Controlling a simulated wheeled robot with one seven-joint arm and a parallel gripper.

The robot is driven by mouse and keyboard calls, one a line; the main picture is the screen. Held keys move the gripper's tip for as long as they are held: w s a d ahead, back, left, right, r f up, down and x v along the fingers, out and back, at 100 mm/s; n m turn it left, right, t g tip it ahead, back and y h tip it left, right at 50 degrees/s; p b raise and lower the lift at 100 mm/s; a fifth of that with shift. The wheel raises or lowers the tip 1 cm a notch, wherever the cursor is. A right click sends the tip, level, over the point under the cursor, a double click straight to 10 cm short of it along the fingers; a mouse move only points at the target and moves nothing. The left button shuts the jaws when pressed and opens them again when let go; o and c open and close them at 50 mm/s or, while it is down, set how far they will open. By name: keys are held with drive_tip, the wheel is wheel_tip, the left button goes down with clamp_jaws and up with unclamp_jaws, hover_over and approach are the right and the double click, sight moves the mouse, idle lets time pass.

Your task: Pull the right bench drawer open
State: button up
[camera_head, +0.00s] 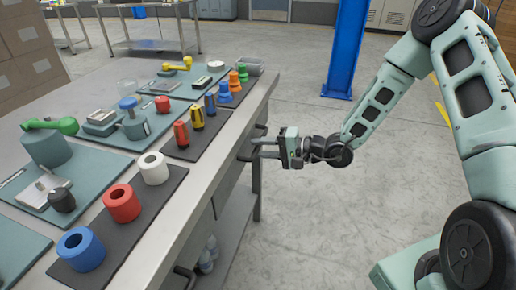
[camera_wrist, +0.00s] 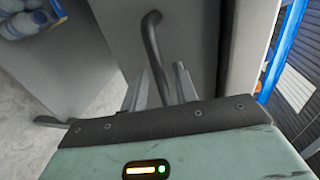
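The bench drawer at my gripper has a plain grey front (camera_wrist: 190,35) with a dark curved bar handle (camera_wrist: 153,45). The drawer looks shut. In the head view its handle (camera_head: 244,155) shows under the bench's edge, partly hidden by my gripper. My gripper (camera_head: 262,147) is level with this handle, its fingers pointing at the bench side. In the wrist view the two grey fingers of my gripper (camera_wrist: 160,85) stand apart, with the handle bar between them. Small gaps seem to show on both sides of the bar. Whether either finger touches it is unclear.
A second dark handle (camera_head: 185,274) sits nearer along the same bench side. The bench top (camera_head: 205,165) holds mats with coloured rings, cylinders and fixtures. Bottles (camera_head: 208,255) stand on the lower shelf. A blue post (camera_head: 346,50) rises behind; the floor right of the bench is clear.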

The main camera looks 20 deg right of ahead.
drive_tip(key=shift+w+a+f, duration=0.15)
drive_tip(key=shift+w+a, duration=0.2)
drive_tip(key=shift+a, duration=0.2)
clamp_jaws()
drive_tip(key=shift+d, duration=0.1)
